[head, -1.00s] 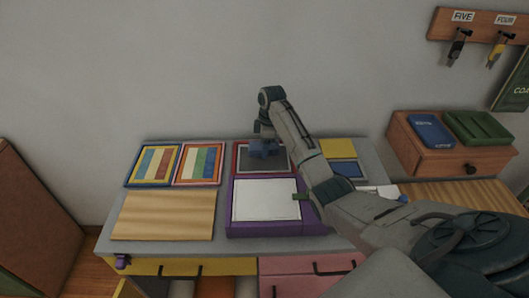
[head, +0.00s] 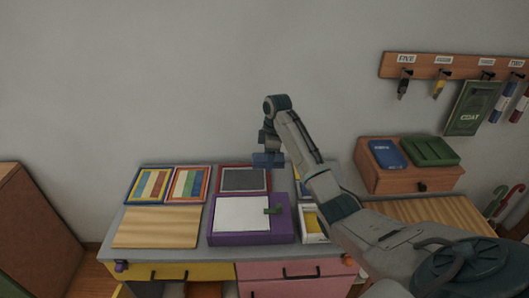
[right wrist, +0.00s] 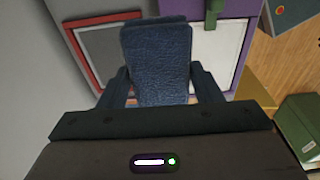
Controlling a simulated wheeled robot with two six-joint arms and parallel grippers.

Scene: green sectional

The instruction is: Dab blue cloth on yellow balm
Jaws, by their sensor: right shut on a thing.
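My right gripper (head: 268,165) is shut on a blue cloth (right wrist: 156,62). The cloth is a textured folded pad, held between both fingers in the right wrist view. In the head view the cloth (head: 267,159) is above the desk, near the right edge of the red-framed grey panel (head: 240,180). A yellow patch (head: 314,224) in a white-rimmed tray lies to the right of the purple box, partly hidden by my right arm. I cannot tell for certain that it is the balm. My left gripper is not in view.
The purple box (head: 250,238) with a white top stands in front of the grey panel. Two striped frames (head: 152,186) and a wooden board (head: 157,227) lie at left. A wooden drawer unit (head: 390,180) stands at right, with blue and green trays on it.

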